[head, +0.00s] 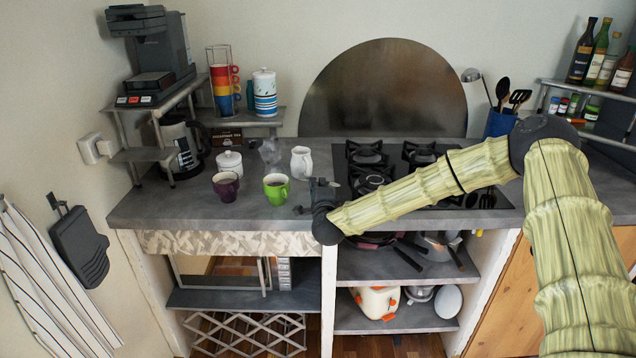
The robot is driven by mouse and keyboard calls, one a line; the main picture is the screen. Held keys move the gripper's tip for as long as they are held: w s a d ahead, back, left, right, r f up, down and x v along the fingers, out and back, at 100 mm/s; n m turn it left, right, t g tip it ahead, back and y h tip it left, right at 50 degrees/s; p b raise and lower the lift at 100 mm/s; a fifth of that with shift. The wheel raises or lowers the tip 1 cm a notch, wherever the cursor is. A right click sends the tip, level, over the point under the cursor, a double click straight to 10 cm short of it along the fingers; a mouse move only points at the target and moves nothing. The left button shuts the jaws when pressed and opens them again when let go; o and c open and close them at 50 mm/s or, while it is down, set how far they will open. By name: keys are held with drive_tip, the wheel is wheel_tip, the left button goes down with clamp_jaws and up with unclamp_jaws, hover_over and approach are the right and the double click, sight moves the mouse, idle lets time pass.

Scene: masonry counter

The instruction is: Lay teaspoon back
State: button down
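My gripper (314,195) is low over the front of the grey counter (255,214), between the green mug and the hob. It is small and dark here, so its opening and anything in its fingers cannot be made out. I cannot pick out a teaspoon for certain; a tiny pale spot shows at the gripper's right side.
The black hob (440,192) lies to the right, under my arm. A coffee machine (150,55) stands on the left shelf. The counter's front left is bare.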

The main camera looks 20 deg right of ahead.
drive_tip(key=shift+f+b, duration=1.3)
drive_tip(key=shift+f, duration=1)
drive_tip(key=c, duration=1.6)
unclamp_jaws()
drive_tip(key=shift+o, duration=0.2)
drive_tip(key=shift+o, duration=1.2)
drive_tip(key=shift+s, duration=0.1)
drive_tip(key=shift+o, duration=0.2)
drive_tip(key=shift+f, duration=0.2)
drive_tip(key=shift+c, duration=0.8)
drive_tip(key=shift+o, duration=0.5)
drive_tip(key=shift+r, duration=0.25)
